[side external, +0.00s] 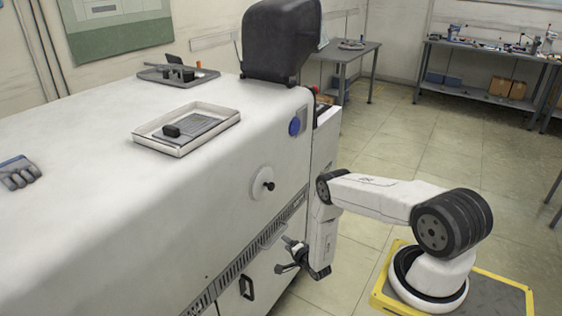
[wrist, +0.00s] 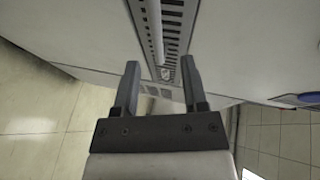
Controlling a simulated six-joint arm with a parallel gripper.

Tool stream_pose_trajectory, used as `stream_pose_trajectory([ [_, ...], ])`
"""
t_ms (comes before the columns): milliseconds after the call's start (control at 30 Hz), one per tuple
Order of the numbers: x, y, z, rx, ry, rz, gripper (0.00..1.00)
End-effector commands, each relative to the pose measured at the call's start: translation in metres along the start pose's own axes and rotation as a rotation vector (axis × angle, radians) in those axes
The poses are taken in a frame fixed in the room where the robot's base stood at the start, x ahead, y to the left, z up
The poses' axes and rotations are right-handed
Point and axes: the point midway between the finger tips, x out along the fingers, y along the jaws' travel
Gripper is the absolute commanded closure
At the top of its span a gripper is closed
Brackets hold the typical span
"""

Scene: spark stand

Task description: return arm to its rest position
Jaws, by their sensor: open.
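My gripper (side external: 281,257) hangs low beside the front face of the large white machine (side external: 75,215) in the side external view. Its jaws point toward the machine's lower front, near a slotted vent strip (side external: 228,282). In the wrist view my gripper (wrist: 160,85) shows two dark fingers spread apart with nothing between them. Beyond the fingers the wrist view shows the vent strip (wrist: 172,30) on the white panel. I cannot tell whether the fingertips touch the panel.
A round white knob (side external: 262,182) and a dark handle (side external: 247,287) stick out from the machine's front. A white tray (side external: 150,146) with a dark block lies on top. A black hood (side external: 280,42) stands behind. Tiled floor (side external: 400,130) is clear toward the benches.

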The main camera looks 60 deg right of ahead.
Motion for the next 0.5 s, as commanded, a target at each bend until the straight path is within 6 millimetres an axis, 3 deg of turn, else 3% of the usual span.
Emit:
stream_pose_trajectory([
  [500,0.008,-0.073,0.015,-0.521,-0.118,0.280,0.45],
])
